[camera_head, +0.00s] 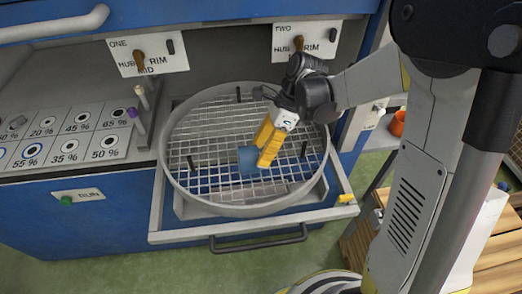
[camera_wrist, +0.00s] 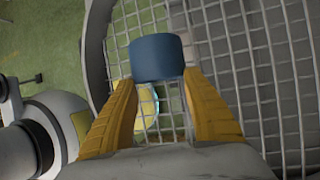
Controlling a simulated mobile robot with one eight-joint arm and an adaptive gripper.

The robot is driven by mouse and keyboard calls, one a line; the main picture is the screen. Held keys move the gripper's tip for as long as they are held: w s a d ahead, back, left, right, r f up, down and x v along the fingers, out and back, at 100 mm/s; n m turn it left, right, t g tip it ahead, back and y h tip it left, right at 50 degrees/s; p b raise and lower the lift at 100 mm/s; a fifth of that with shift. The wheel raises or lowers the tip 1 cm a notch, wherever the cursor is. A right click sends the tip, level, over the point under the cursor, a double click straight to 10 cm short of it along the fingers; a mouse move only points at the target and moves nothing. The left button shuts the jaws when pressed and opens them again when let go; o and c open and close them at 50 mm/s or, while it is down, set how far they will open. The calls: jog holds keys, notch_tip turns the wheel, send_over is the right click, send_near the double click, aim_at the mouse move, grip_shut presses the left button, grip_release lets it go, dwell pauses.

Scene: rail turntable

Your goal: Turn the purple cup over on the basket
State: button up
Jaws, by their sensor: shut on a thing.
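The round wire basket (camera_head: 178,150) lies in the pulled-out drawer, its mesh floor facing up. My gripper (camera_head: 262,153) has yellow fingers and is over the basket's middle. It is shut on a small blue cup (camera_head: 248,160). The cup looks blue, not purple, in both views. In the wrist view, the cup (camera_wrist: 157,58) sits between the two fingertips, with mesh behind it. I cannot tell which way its mouth faces, nor whether it touches the mesh. The fingers hide part of it.
Black upright pegs (camera_head: 190,162) stand on the basket. The drawer has a dark front handle (camera_head: 258,240). A blue cabinet with lever switches (camera_head: 139,62) stands behind. A panel of percentage-marked places (camera_head: 62,135) is at left. A wooden crate (camera_head: 360,245) is at right.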

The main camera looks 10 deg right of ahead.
jog(key=shift+f+b, duration=0.35)
jog(key=shift+f, duration=0.05)
jog(key=o, duration=1.3)
jog(key=shift+r, duration=0.15)
jog(key=v, duration=0.7)
jog(key=shift+d+r, duration=0.1)
